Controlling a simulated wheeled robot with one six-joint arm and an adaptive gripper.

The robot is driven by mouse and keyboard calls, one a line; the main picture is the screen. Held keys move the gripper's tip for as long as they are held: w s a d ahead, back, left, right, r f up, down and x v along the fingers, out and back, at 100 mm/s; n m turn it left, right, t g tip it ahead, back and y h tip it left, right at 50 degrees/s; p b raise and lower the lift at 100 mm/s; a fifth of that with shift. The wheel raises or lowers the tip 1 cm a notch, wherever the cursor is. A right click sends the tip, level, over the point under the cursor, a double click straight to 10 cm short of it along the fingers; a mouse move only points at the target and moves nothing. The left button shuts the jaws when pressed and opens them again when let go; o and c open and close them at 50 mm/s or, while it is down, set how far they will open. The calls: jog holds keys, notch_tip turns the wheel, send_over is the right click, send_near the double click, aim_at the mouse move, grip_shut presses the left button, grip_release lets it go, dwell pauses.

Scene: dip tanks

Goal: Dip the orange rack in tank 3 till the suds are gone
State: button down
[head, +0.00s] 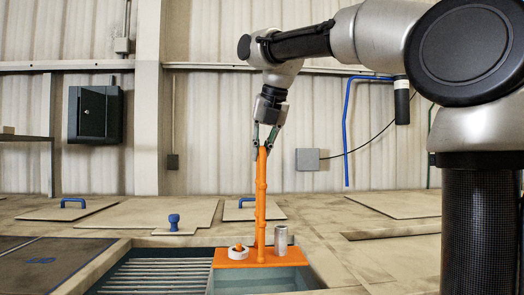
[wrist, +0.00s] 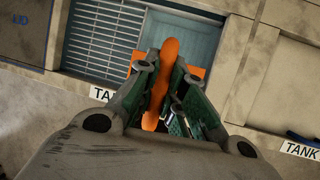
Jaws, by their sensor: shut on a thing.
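The orange rack (head: 260,205) has a tall upright handle rising from a flat orange base. A white ring-shaped part with an orange knob (head: 238,252) and a grey cylinder (head: 281,240) are on the base. My gripper (head: 264,145) is shut on the top of the handle, which shows between the fingers in the wrist view (wrist: 170,70). The base is over or in an open tank (head: 262,280) with a pale blue-grey inside; how deep it sits is unclear. In the wrist view the "TANK" label (wrist: 103,93) has its number hidden. I cannot make out suds.
A slatted grate (head: 160,272) lies left of the tank, beside a dark panel (head: 45,262). Flat lids with blue handles (head: 73,203) lie on the deck behind. Another "TANK" label (wrist: 300,150) is at right in the wrist view. The deck right of the tank is clear.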

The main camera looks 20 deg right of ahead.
jog(key=shift+w+d+r, duration=0.1)
jog(key=shift+w, duration=0.3)
notch_tip(320, 180, down, 24)
dwell(0.8)
jog(key=shift+s+d, duration=0.15)
jog(key=shift+d, duration=0.45)
jog(key=shift+s+d, duration=0.15)
jog(key=shift+d, duration=0.4)
jog(key=shift+w+a, duration=0.25)
jog(key=shift+a, duration=0.9)
jog(key=shift+w+a, duration=0.2)
jog(key=shift+a, duration=0.95)
jog(key=shift+s+d, duration=0.2)
jog(key=shift+d, duration=0.95)
